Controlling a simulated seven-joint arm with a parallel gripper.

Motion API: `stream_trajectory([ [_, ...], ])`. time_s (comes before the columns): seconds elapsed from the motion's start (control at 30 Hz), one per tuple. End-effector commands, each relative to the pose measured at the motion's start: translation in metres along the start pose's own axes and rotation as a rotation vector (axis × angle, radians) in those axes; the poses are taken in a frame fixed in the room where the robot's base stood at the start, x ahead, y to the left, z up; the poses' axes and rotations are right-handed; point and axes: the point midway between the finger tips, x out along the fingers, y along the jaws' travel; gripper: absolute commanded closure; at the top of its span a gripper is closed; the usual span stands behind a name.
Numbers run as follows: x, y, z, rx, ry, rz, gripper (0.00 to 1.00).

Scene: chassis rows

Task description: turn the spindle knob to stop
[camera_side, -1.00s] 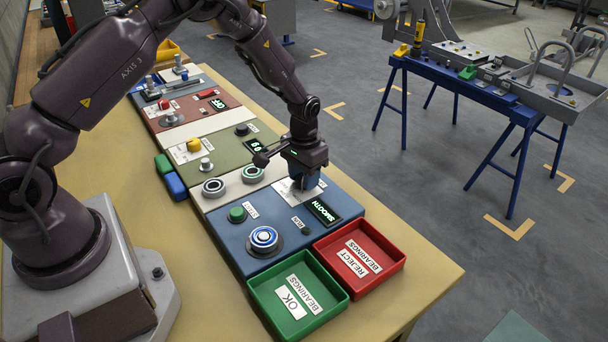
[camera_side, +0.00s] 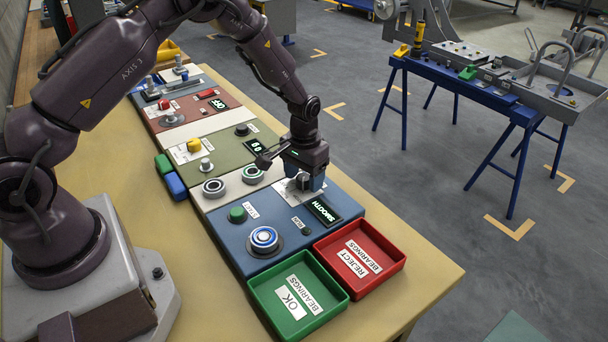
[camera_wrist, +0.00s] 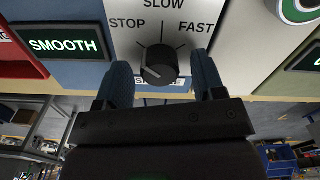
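The spindle knob (camera_wrist: 159,65) is a round black dial on a pale plate (camera_wrist: 133,48) marked STOP, SLOW and FAST, with scale lines above it. A pale mark shows on the knob's lower-left face; I cannot tell clearly which label it faces. The label below is partly hidden. My gripper (camera_side: 304,187) is above the plate on the blue panel (camera_side: 285,220) in the side view. In the wrist view its two blue fingers stand apart on either side of the knob, with gaps showing. The gripper hides most of the knob in the side view.
A lit display (camera_side: 324,211) reads SMOOTH beside the plate.

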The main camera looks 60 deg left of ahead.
Motion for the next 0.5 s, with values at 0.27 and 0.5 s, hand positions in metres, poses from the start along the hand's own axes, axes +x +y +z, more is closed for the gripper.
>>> stream_trajectory([
  [0.27,-0.009,0.0,-0.001,0.002,0.003,0.0,0.37],
  [0.5,-0.057,0.0,-0.001,0.001,0.007,0.0,0.37],
])
